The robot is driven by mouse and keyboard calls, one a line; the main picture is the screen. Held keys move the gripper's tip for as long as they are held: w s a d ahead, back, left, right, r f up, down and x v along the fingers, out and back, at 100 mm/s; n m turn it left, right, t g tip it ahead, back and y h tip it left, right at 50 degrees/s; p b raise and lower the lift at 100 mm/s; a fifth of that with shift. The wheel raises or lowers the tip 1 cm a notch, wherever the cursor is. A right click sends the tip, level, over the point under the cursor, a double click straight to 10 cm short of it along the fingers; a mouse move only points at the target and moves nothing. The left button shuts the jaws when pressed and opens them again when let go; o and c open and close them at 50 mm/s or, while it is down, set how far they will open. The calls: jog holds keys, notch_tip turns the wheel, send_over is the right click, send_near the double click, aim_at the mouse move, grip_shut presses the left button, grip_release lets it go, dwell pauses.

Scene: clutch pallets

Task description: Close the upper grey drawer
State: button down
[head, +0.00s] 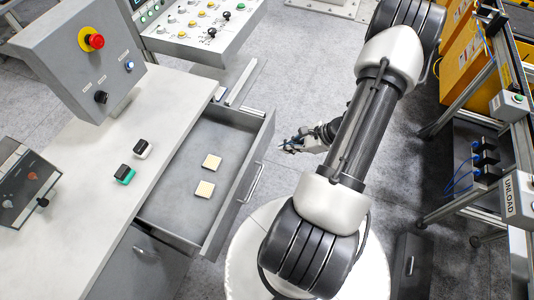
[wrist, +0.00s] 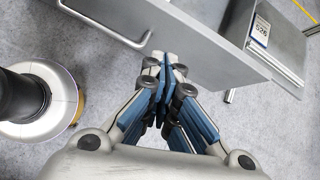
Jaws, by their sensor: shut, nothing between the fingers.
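The upper grey drawer (head: 232,202) is pulled open from the workbench in the head view. Two cream square blocks (head: 208,175) lie on its floor. Its bar handle (head: 253,183) is on the outer face. My gripper (head: 287,146) is to the right of the drawer's far front corner, apart from the handle. In the wrist view the drawer front (wrist: 195,45) crosses the top, with the handle at upper left. My gripper (wrist: 163,62) has its fingertips together, empty, by the drawer front. I cannot tell whether they touch it.
The white worktop (head: 90,185) holds two small switches (head: 133,161) and a control box with a red button (head: 94,41). A lower cabinet (head: 150,270) is below. Yellow bins and a metal frame (head: 480,90) stand at the right. Grey floor is clear beyond my arm.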

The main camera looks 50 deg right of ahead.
jog(key=s+d+f+m, duration=0.1)
jog(key=s+f+m, duration=0.25)
jog(key=f, duration=0.25)
jog(key=w+a+f+h+b, duration=0.1)
jog(key=w+a+f, duration=0.3)
jog(key=w, duration=0.6)
notch_tip(320, 180, down, 3)
jog(key=shift+r+t+b, duration=0.15)
jog(key=shift+t+b, duration=0.25)
jog(key=shift+b, duration=0.25)
jog(key=b, duration=0.7)
send_over(210, 148)
jog(key=shift+s+d, duration=0.3)
jog(key=shift+s, duration=0.1)
jog(key=shift+w+a, duration=0.2)
jog(key=shift+w, duration=0.3)
jog(key=shift+w+r, duration=0.1)
jog(key=shift+w, duration=0.1)
